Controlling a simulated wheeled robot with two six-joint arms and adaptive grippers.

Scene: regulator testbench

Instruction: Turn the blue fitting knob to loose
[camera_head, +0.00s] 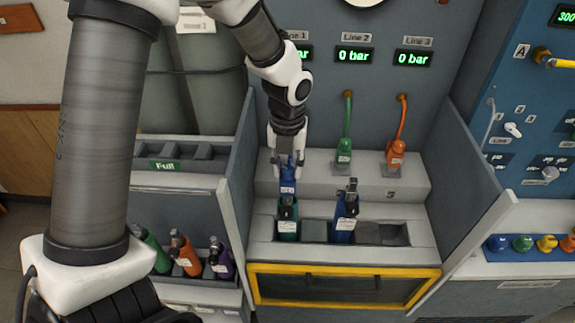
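The blue fitting (288,186) stands on the grey step of the testbench, at the left of a row with a green fitting and an orange fitting. My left gripper (288,165) points down over the blue fitting, with one finger on each side of its top. I cannot tell whether the fingers touch the knob, as they and the wrist hide most of it. My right gripper is not in view.
The green fitting (344,152) and orange fitting (395,153) have hoses. A yellow-framed drawer (342,285) lies below. Side panels bound the bench. Displays for Line 2 and Line 3 read 0 bar.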

